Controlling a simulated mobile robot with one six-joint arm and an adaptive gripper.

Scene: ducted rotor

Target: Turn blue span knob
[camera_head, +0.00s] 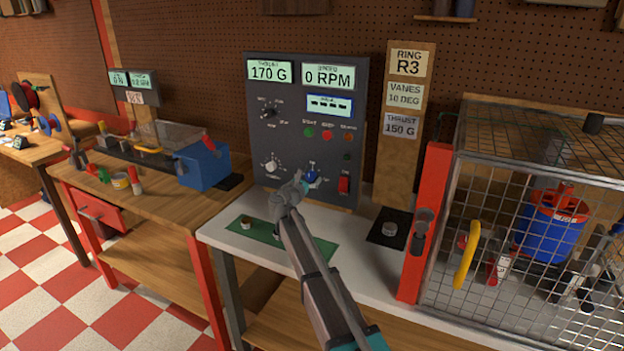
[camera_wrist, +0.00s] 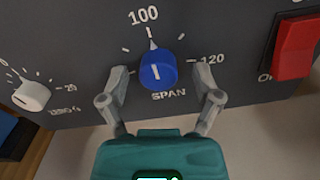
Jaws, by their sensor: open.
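The blue span knob (camera_wrist: 157,70) is on the dark grey control panel (camera_wrist: 80,100), labelled SPAN, with marks at 100 and 120 around it. Its white line points almost straight up, close to the 100 mark. My gripper (camera_wrist: 160,82) is open, with one finger on each side of the knob. I cannot tell whether either finger touches it. In the head view the blue knob (camera_head: 312,176) shows low on the panel, with my gripper (camera_head: 300,183) in front of it and just to its left. The panel's screens read 170 G and 0 RPM.
A white zero knob (camera_wrist: 31,95) sits left of the span knob. A red switch (camera_wrist: 297,46) sits to the right. A wire cage (camera_head: 530,220) with a yellow handle (camera_head: 467,255) stands at the right of the bench. A green mat (camera_head: 250,236) lies below the panel.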

